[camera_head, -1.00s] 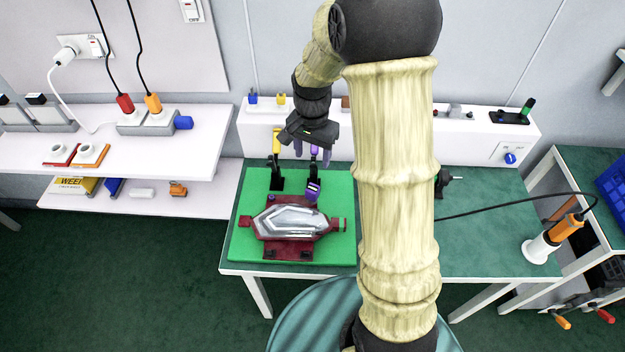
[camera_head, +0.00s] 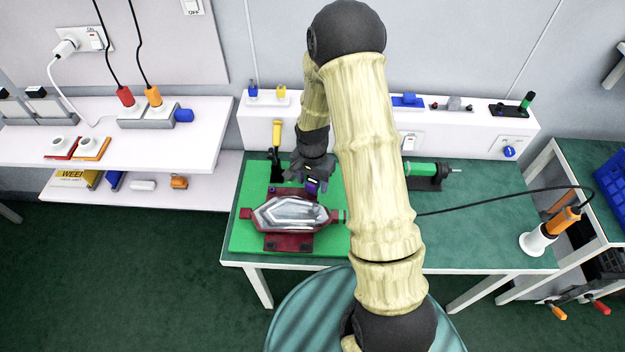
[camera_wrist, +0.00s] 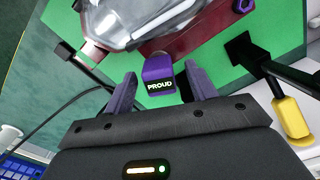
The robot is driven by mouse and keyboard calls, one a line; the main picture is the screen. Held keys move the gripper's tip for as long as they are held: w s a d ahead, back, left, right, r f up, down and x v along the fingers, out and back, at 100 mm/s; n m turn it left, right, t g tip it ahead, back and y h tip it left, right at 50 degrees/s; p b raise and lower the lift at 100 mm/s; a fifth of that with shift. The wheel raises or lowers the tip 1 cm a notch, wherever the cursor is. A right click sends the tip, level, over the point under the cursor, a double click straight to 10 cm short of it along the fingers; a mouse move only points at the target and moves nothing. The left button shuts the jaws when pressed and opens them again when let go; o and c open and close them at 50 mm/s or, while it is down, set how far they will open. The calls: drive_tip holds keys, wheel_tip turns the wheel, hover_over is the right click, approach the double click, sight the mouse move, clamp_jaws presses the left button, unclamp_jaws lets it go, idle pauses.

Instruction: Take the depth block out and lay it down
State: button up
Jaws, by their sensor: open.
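A purple block marked PROUD (camera_wrist: 158,72), which I take as the depth block, sits at the back edge of the lamp; it also shows in the head view (camera_head: 312,187). The lamp (camera_head: 290,213) has a clear silvery lens and dark red ends, and rests on a dark red fixture (camera_head: 288,243). My gripper (camera_wrist: 160,78) is open, one finger on each side of the purple block, with a visible gap on both sides. In the head view my gripper (camera_head: 309,176) is just above and behind the lamp. How the block is seated is hidden.
The fixture stands on a green mat (camera_head: 247,222). A yellow-handled clamp (camera_head: 277,134) stands close left of my gripper. A green tool in a black holder (camera_head: 428,170) lies to the right. The table's right part (camera_head: 470,225) is mostly clear, with a cable crossing it.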

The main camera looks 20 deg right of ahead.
sight(312, 180)
drive_tip(key=shift+f, duration=0.1)
clamp_jaws()
drive_tip(key=shift+r, duration=0.2)
drive_tip(key=shift+r+p, duration=1.2)
drive_tip(key=shift+r, duration=0.15)
idle(0.4)
drive_tip(key=shift+r+p, duration=0.6)
drive_tip(key=shift+r, duration=0.2)
